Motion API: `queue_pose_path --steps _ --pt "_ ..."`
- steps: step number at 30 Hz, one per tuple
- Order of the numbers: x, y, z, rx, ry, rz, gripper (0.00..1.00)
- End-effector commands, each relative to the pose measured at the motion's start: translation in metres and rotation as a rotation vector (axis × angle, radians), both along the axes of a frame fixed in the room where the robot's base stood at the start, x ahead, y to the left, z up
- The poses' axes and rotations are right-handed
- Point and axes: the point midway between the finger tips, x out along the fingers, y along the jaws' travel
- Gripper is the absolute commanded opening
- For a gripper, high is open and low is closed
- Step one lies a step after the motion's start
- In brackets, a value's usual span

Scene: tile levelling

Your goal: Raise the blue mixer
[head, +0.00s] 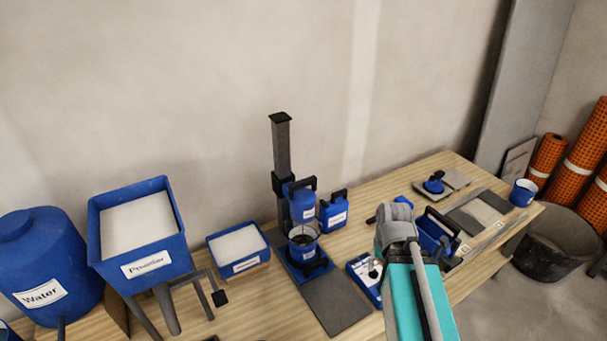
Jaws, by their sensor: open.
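The blue mixer (301,201) is a blue motor head with a black handle, mounted on a dark upright column (282,150) on the workbench. Its head sits low on the column, right above a blue bucket (304,243) with dark contents on the mixer's blue base. How far the head reaches into the bucket is hard to tell. My teal and grey arm (399,228) comes in from the lower right, to the right of the mixer and apart from it. My gripper's fingers cannot be made out; the arm hides them.
A blue jug (333,211) stands close right of the mixer. A white-filled blue bin (238,248), the powder hopper (140,237) and the water tank (46,264) are to the left. A blue tray (366,281) and blue toolbox (432,236) lie near my arm. The wall is behind.

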Motion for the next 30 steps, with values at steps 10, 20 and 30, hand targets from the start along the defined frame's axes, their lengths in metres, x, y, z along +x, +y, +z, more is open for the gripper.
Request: queue_pose_path --steps 10,20,30 --pt "0.000 0.000 0.000 0.000 0.000 0.000 0.57" --pt "0.009 0.004 0.008 0.000 0.000 -0.020 0.66" --pt "0.066 0.034 0.053 0.000 0.000 -0.194 0.66"
